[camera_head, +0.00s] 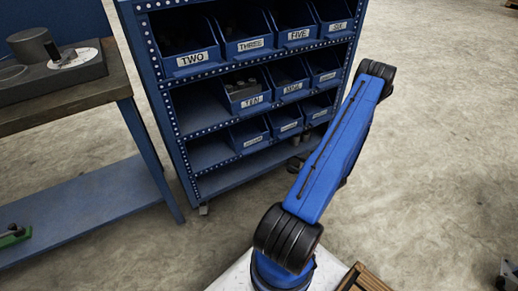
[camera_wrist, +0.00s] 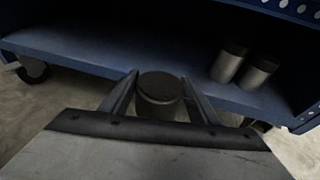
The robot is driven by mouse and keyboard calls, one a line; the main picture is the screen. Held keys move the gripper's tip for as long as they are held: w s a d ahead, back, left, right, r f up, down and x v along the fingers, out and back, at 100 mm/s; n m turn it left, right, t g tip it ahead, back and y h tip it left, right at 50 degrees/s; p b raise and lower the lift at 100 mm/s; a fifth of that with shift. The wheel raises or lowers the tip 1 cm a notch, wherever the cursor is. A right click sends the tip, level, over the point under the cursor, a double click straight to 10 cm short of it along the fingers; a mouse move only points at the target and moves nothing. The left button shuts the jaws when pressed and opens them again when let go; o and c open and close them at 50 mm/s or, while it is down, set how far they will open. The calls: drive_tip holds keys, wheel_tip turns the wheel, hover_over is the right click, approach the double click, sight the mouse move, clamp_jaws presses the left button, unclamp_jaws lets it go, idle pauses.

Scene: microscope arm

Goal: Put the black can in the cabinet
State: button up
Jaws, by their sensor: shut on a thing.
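In the wrist view, my gripper (camera_wrist: 160,98) is shut on a dark round can (camera_wrist: 160,87), one finger on each side of it. The can is in front of the cabinet's bottom shelf (camera_wrist: 110,55); whether it touches the shelf I cannot tell. In the head view, the blue cabinet (camera_head: 165,105) stands in the middle with its open shelves facing me. My arm reaches up and across its right side there and hides part of it. My gripper and the held can are hidden in the head view.
Two dark-topped cans (camera_wrist: 245,68) stand on the bottom shelf at the right in the wrist view. Several labelled blue bins (camera_head: 245,90) fill the upper shelves. A workbench (camera_head: 80,95) stands at the left. The bottom shelf's left and middle look clear.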

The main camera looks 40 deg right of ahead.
drive_tip(key=w, duration=1.7)
drive_tip(key=shift+d, duration=0.25)
drive_tip(key=shift+w+f, duration=0.15)
drive_tip(key=shift+w, duration=0.05)
drive_tip(key=shift+d+f, duration=0.1)
drive_tip(key=shift+f, duration=0.1)
drive_tip(key=o, duration=1.4)
drive_tip(key=shift+c, duration=0.2)
